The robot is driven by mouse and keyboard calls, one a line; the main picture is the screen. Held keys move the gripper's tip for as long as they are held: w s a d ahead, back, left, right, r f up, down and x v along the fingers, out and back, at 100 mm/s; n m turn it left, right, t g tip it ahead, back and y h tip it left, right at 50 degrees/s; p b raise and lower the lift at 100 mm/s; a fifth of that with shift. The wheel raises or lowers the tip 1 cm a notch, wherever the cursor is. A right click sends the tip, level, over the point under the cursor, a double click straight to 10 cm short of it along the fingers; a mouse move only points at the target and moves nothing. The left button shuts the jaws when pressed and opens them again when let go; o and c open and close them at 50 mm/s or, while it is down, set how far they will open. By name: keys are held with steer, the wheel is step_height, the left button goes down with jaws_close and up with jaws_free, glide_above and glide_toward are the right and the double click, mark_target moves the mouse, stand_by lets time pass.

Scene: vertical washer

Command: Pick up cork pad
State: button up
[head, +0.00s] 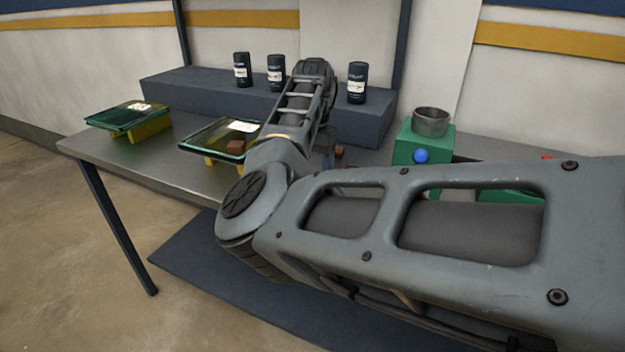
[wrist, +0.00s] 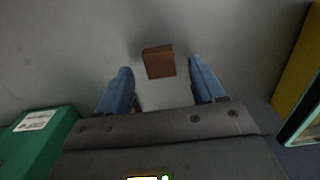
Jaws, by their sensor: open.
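A brown block, which I take to be the cork pad (wrist: 158,61), lies on the grey table in the wrist view. My gripper (wrist: 160,68) is open, with its two blue fingers apart. The block shows between and slightly beyond the fingertips, and I see no contact. In the head view my gripper (head: 328,150) is mostly hidden behind my arm, low over the table. A small brown piece (head: 340,152) shows beside it, partly hidden, and may be the same block.
A green glass-topped tray (head: 205,138) on yellow supports bears another brown block (head: 236,143). A similar tray (head: 125,116) stands farther left. A green box with a metal cup (head: 431,121) is on the right. Dark canisters (head: 276,72) stand on the raised shelf (head: 200,92) behind.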

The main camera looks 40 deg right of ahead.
steer(key=shift+f, duration=0.9)
steer(key=c, duration=1.1)
steer(key=shift+r, duration=0.1)
